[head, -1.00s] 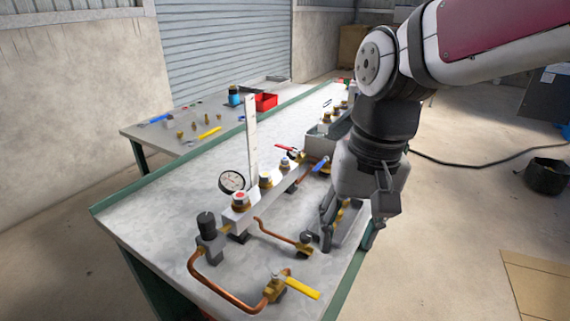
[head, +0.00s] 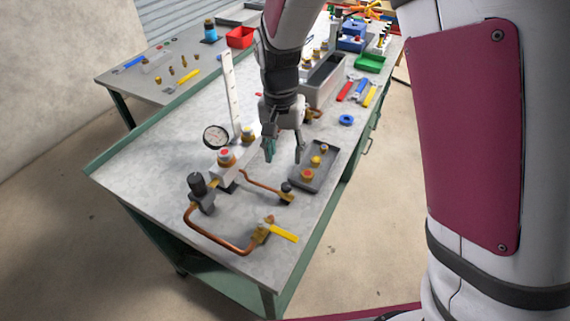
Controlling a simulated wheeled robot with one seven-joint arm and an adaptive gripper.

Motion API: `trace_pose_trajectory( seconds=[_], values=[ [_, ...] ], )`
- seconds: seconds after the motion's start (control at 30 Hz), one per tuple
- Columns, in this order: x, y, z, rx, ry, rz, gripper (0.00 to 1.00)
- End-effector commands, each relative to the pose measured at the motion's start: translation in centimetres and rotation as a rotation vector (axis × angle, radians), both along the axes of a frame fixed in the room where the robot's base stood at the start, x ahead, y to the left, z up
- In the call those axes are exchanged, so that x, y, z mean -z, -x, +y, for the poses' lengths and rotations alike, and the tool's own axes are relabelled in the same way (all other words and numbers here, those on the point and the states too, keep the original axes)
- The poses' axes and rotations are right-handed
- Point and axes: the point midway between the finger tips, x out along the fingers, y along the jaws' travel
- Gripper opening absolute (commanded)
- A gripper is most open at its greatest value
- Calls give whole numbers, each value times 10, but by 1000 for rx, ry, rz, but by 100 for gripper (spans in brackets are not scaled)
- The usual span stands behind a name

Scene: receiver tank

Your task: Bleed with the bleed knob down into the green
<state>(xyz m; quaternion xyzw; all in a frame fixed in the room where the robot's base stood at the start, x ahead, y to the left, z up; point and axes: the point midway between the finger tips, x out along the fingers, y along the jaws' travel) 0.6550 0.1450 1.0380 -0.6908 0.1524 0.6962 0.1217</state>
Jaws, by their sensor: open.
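The round dial gauge (head: 216,136) has a white face on the pipe assembly; its needle and any green band are too small to read. A small dark knob (head: 286,188) tops the fitting at the end of the short copper pipe; it may be the bleed knob, but I cannot be sure. A larger black cylinder (head: 197,184) stands upright at the near left of the assembly. My gripper (head: 285,153) points down above the bench, open, with nothing seen between its fingers. It is beyond the small dark knob in the picture and apart from it, and hides part of the assembly.
A yellow-handled valve (head: 284,235) ends the long copper pipe near the front edge. A grey tray (head: 312,178) with several brass fittings lies right of my gripper. A tall white upright strip (head: 229,95) stands behind the gauge. The bench's left side is clear.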

Motion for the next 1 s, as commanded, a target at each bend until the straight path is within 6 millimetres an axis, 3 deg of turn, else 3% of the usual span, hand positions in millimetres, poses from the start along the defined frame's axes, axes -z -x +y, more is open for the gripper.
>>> trace_pose_trajectory(
  seconds=[0.3, 0.5, 0.7, 1.0],
  values=[
    [64, 2, -3, -1, 1, 5, 44],
    [93, 2, -4, -1, 1, 4, 44],
    [106, 2, -4, 0, -1, 2, 44],
    [108, 2, -4, -1, -1, 1, 44]
  ],
)
